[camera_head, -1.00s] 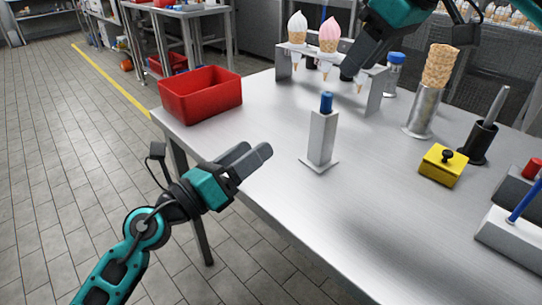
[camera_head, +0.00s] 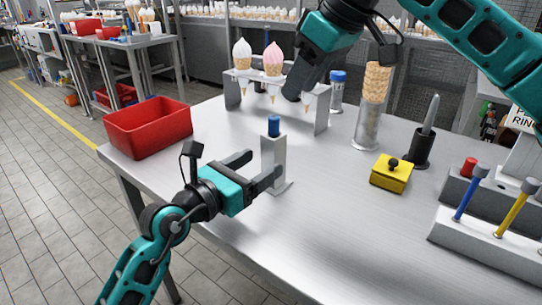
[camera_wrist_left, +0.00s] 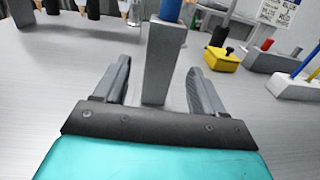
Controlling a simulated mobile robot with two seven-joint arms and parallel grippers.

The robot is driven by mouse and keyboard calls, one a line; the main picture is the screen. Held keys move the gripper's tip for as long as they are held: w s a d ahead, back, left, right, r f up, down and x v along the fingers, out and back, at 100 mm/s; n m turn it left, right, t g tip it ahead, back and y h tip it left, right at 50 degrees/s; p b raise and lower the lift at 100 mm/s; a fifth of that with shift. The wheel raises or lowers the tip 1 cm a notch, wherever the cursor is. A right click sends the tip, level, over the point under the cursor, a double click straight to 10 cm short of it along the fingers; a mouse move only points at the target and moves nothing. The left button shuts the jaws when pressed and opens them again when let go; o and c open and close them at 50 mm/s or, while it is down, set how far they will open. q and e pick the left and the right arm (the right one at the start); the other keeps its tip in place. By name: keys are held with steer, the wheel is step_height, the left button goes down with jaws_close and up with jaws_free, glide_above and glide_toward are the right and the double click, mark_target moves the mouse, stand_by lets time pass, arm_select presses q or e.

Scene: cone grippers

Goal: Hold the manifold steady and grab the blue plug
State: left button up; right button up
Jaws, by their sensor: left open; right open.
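The manifold (camera_head: 273,160) is an upright grey block on a flat base plate near the table's front left edge. The blue plug (camera_head: 274,126) stands in its top. My left gripper (camera_head: 258,168) is open beside the manifold, low over the table. In the left wrist view the manifold (camera_wrist_left: 162,60) rises between the two open fingers (camera_wrist_left: 155,88), with gaps on both sides; the blue plug (camera_wrist_left: 170,9) is cut off by the top edge. My right gripper (camera_head: 298,88) is above and behind the plug, in front of the cone rack; its fingers overlap, and it holds nothing visible.
A cone rack (camera_head: 320,109) with two ice cream cones stands behind. A red bin (camera_head: 148,128) is at left. A yellow box (camera_head: 391,175), a cone stack in a metal holder (camera_head: 368,125), a black holder (camera_head: 421,150) and a tool block (camera_head: 480,240) occupy the right. The front middle is clear.

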mark_target(267, 159)
arm_select(q)
steer(key=shift+x, duration=2.65)
steer(key=shift+c, duration=0.3)
steer(key=c, duration=1.1)
steer(key=shift+c, duration=0.2)
arm_select(e)
steer(key=shift+o, duration=0.4)
